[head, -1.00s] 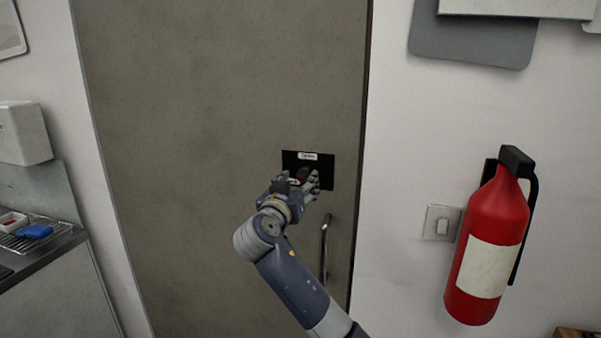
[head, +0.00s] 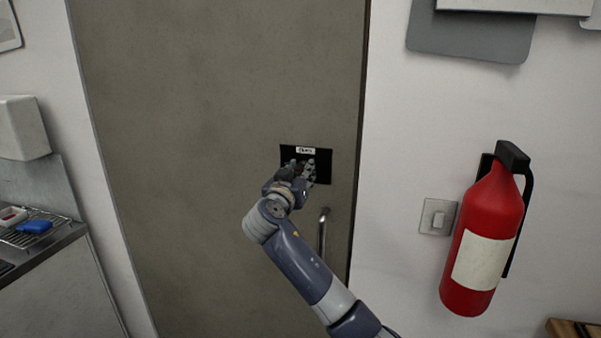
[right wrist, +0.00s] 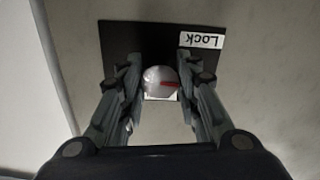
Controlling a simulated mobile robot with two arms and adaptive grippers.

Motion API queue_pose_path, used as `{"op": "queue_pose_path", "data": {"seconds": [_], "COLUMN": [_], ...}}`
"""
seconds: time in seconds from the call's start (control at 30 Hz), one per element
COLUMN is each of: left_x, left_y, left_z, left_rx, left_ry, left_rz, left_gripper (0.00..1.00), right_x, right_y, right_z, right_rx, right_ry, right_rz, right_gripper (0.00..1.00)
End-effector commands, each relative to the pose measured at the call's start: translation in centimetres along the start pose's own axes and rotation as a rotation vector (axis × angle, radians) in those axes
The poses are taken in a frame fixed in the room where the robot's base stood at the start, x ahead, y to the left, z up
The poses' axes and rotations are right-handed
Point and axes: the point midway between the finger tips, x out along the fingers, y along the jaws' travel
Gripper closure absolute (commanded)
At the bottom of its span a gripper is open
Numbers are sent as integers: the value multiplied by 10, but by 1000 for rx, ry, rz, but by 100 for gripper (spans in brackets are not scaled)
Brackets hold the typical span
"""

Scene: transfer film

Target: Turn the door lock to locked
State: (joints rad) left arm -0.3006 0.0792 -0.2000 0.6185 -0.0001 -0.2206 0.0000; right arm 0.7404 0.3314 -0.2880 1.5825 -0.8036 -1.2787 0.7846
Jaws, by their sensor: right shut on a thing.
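The door lock has a black plate (head: 322,165) on the grey door (head: 220,120). A white label at its top is too small to read surely in the head view. In the right wrist view a round silvery knob (right wrist: 160,82) with a red mark pointing right sits on the plate. A label (right wrist: 201,40) reading "Lock" shows upside down at the plate's upper right there; another white patch is partly hidden below the knob. My right gripper (right wrist: 162,72) is shut on the knob, a finger at each side. In the head view the gripper (head: 300,170) covers the knob. My left gripper is not in view.
A door handle (head: 323,232) stands upright just below the lock, close to my right arm. A light switch (head: 438,217) and a red fire extinguisher (head: 485,235) are on the wall at right. A counter with a rack (head: 38,232) is at left.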

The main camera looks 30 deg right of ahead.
Motion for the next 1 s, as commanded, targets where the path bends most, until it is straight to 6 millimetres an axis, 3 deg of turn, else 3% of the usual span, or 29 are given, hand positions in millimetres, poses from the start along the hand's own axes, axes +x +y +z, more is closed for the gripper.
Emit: {"op": "queue_pose_path", "data": {"seconds": [0.57,0.6,0.67,1.0], "left_x": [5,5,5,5], "left_y": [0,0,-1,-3], "left_z": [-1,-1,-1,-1], "left_rx": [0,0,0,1], "left_ry": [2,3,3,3], "left_rz": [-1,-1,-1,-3], "left_gripper": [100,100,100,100], "right_x": [0,0,0,0], "right_y": [0,0,0,0], "right_z": [1,1,1,1], "right_rx": [-86,-86,-86,-85], "right_ry": [-1,-1,-1,-1], "right_rz": [0,0,0,-1], "right_gripper": [93,65,52,49]}}
